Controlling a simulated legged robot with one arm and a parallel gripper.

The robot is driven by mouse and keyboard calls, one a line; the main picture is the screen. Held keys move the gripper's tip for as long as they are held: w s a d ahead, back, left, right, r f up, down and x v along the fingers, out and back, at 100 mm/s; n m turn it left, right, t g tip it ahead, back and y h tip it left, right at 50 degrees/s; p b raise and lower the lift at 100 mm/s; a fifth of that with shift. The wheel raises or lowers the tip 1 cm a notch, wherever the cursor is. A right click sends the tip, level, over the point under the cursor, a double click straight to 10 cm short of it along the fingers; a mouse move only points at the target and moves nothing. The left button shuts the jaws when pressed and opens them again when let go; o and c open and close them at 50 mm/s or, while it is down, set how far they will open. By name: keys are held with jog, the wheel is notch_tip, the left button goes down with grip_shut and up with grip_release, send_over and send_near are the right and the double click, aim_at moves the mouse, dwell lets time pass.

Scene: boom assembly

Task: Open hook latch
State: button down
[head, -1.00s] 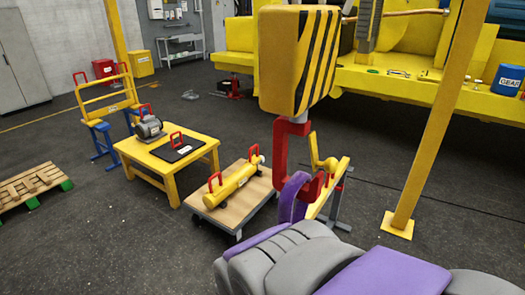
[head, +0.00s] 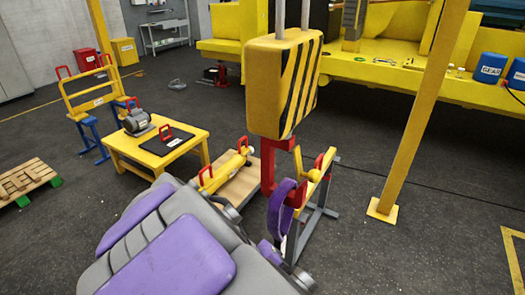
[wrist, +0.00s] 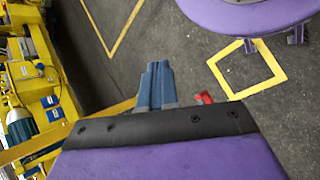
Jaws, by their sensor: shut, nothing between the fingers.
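The crane block (head: 283,85), yellow with black stripes, hangs near the middle of the head view. A red hook (head: 268,165) hangs below it. The latch cannot be made out clearly at this size. My grey and purple arm fills the lower middle and stands left of and in front of the hook. In the wrist view my gripper (wrist: 157,72) shows as blue-grey fingers held together, with nothing between them. A small red piece (wrist: 204,97) shows just right of the fingers; I cannot tell whether it is the hook.
A yellow table (head: 160,150) with a motor stands at left. A wooden-topped cart (head: 232,195) with a yellow cylinder is behind my arm. A yellow and grey stand (head: 318,205) is just right of the hook. A yellow post (head: 410,110) rises farther right. Floor between them is open.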

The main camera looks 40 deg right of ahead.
jog(key=w+d+r+g+h+p, duration=0.1)
jog(key=w+d+r+h+p, duration=0.2)
jog(key=w+r, duration=0.15)
jog(key=h+p, duration=0.7)
jog(key=h, duration=0.2)
send_near(299, 168)
jog(key=w+a+f, duration=0.2)
jog(key=a, duration=0.1)
jog(key=shift+w+r, duration=0.15)
jog(key=shift+d, duration=0.1)
jog(key=p+x, duration=0.2)
jog(key=x, duration=0.7)
jog(key=shift+d+r, duration=0.15)
jog(key=shift+d, duration=0.2)
jog(key=shift+s, duration=0.25)
